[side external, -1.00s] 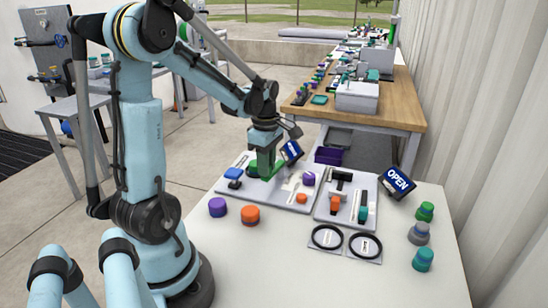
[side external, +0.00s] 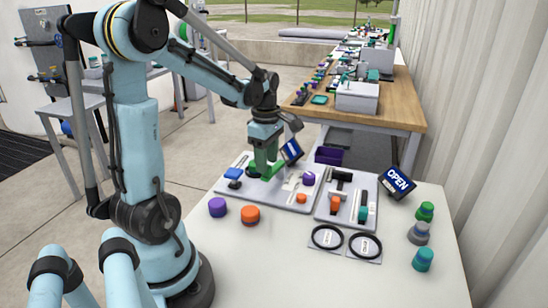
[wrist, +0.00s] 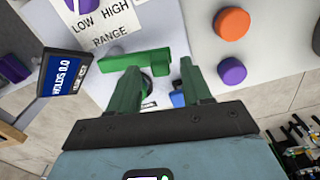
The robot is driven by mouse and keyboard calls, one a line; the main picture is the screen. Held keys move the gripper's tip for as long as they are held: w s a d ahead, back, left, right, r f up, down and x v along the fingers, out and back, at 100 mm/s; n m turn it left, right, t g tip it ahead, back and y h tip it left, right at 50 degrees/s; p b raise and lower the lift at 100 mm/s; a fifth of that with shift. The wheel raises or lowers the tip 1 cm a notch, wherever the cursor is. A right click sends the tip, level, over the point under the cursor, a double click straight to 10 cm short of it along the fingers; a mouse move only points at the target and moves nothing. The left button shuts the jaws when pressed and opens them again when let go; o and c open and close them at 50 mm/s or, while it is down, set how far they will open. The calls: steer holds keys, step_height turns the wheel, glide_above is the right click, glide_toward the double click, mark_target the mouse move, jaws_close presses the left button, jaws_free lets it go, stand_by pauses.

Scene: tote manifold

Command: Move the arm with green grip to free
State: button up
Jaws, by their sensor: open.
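My gripper (side external: 265,163) has green fingers and hangs over the left panel (side external: 300,203) on the white table. In the wrist view my gripper (wrist: 160,66) is open, with a gap between its fingertips. A green grip (wrist: 120,61), a bar lying flat, is just beyond the fingertips and runs past the left one. The grip also shows beside the fingers in the side view (side external: 280,171). Nothing is clamped. I cannot tell whether the fingers touch the grip. A white label is partly hidden between the fingers, and no "free" mark is readable.
A tilted blue display (side external: 291,151) stands close to my gripper.

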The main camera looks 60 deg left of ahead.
step_height(320, 180, up, 10)
steer(key=shift+r, duration=0.15)
stand_by(0.3)
steer(key=d+f+m+t, duration=0.2)
steer(key=d+m+t, duration=0.1)
steer(key=d+m, duration=0.7)
steer(key=d+f+m+t, duration=0.3)
steer(key=d+m, duration=0.7)
steer(key=m, duration=0.5)
steer(key=shift+f+t, duration=0.15)
steer(key=shift+t, duration=0.45)
